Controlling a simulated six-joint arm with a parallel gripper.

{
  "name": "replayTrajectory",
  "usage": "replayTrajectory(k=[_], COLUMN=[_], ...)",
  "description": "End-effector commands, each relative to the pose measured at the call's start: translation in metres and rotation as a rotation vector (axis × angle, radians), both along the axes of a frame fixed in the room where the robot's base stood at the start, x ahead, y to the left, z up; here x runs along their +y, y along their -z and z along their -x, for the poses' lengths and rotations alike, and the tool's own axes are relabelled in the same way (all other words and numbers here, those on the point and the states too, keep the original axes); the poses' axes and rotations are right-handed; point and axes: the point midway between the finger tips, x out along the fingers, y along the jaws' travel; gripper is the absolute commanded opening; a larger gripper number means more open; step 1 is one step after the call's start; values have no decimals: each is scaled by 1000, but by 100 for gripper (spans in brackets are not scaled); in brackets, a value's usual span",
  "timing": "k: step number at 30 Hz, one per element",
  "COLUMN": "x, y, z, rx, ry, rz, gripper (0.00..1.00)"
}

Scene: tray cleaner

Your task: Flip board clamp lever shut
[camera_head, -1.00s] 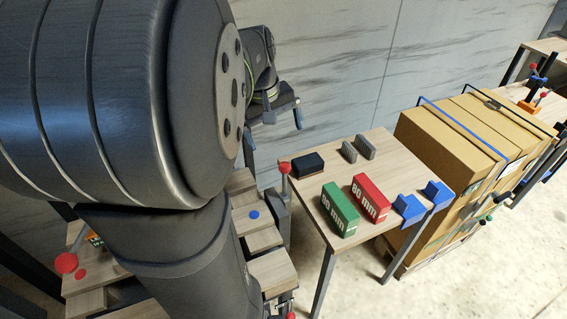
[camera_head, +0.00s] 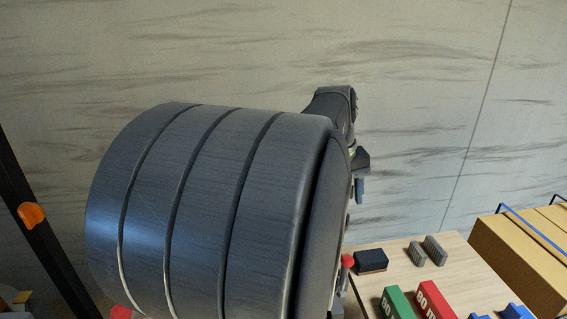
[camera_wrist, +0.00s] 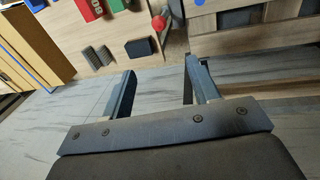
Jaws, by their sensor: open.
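A red ball knob (camera_head: 347,261) shows at the left edge of the wooden table, just right of my arm; its post below is mostly hidden. In the wrist view a red knob (camera_wrist: 158,22) sits at the top, beyond the gap between my fingers, and seems apart from them. Another red knob (camera_head: 121,312) peeks out at the bottom left under my arm. Which knob belongs to the board clamp lever I cannot tell; the board is not clear. My gripper (camera_wrist: 160,66) is open and empty, its two dark fingers wide apart. In the head view its fingers (camera_head: 360,178) are partly hidden.
The table (camera_head: 400,280) bears a dark block (camera_head: 370,261), grey blocks (camera_head: 425,252), a green block (camera_head: 399,303) and a red block (camera_head: 434,300). Cardboard boxes (camera_head: 520,262) stand at the right. A pale streaked wall (camera_head: 250,50) stands behind my arm.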

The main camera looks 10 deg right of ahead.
Motion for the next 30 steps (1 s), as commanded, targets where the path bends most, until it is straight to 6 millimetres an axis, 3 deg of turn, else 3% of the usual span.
replayTrajectory(k=[1,8,18,30], x=[-5,-30,-54,-56], y=[5,33,64,66], z=[-7,-40,-68,-70], rx=[5,28,42,43], ry=[14,92,170,175], rz=[-17,-114,-208,-215], gripper=[45,0,0,0])
